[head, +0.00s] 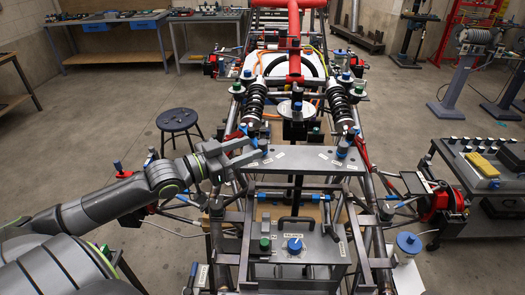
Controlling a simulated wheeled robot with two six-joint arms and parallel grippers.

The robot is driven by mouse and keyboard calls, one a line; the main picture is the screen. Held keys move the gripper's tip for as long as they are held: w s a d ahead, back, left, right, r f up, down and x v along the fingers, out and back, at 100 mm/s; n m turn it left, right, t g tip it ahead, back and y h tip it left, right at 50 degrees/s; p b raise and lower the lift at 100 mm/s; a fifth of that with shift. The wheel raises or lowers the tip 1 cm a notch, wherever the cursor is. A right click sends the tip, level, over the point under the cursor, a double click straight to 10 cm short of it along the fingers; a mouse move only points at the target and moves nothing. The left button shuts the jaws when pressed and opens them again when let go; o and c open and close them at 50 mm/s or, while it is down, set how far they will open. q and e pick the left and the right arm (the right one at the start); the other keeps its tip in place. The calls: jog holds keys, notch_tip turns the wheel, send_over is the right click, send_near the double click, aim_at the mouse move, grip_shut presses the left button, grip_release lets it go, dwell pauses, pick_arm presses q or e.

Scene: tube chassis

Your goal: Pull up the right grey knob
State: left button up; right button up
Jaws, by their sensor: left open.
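My left gripper (253,149) reaches in from the left. Small white labels lie on the plate near both ends. The parts are too small to tell clearly which one is the right grey knob. My right gripper does not show.
A stool (177,121) stands to the left and a cart (485,175) to the right.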

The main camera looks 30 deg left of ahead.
aim_at(262, 142)
pick_arm(q)
jog(key=shift+b+x, duration=0.7)
jog(key=shift+x, duration=1.75)
grip_shut()
